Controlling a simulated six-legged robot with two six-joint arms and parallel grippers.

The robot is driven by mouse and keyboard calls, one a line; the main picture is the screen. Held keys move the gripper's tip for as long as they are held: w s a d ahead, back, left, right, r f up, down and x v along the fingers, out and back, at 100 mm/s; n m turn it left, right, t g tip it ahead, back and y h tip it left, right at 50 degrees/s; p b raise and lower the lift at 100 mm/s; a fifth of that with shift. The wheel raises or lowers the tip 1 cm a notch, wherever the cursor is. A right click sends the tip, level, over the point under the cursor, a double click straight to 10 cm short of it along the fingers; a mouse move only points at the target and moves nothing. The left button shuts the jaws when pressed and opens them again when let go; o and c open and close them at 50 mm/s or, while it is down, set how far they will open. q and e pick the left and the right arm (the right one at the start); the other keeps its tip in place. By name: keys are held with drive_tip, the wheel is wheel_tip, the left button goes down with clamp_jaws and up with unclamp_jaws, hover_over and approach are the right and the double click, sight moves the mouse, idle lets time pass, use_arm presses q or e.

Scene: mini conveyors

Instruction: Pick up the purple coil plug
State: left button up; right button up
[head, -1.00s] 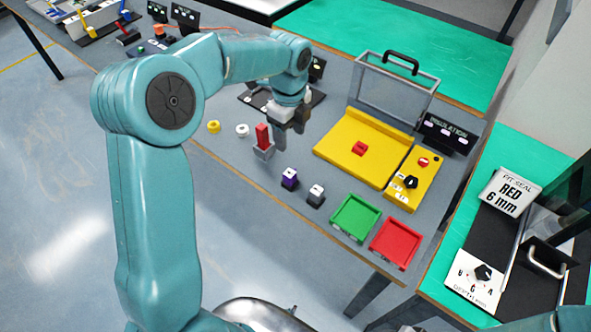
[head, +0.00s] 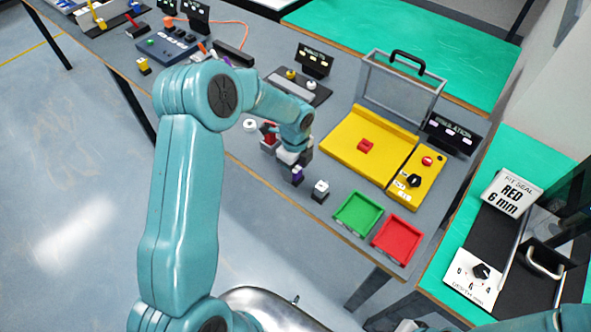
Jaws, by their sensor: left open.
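The purple coil plug (head: 297,177) is a small purple piece in a dark holder near the front edge of the grey table, in the head view. My left gripper (head: 294,163) is open, pointing down right at the plug. It covers the plug's top and far side. I cannot tell whether the fingers are around the plug or touching it. My right gripper is not in view.
A similar white-topped piece (head: 320,190) stands just right of the plug. A red block (head: 268,131) is partly hidden behind my left gripper. A green tray (head: 356,229), a red tray (head: 413,258) and a yellow fixture (head: 335,140) lie to the right.

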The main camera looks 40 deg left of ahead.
use_arm(q)
drive_tip(key=shift+s+d+f, duration=0.1)
drive_tip(key=shift+s+f, duration=0.1)
drive_tip(key=shift+f, duration=0.2)
drive_tip(key=shift+w, duration=0.1)
drive_tip(key=shift+f, duration=0.1)
drive_tip(key=c, duration=1)
drive_tip(key=shift+c, duration=0.2)
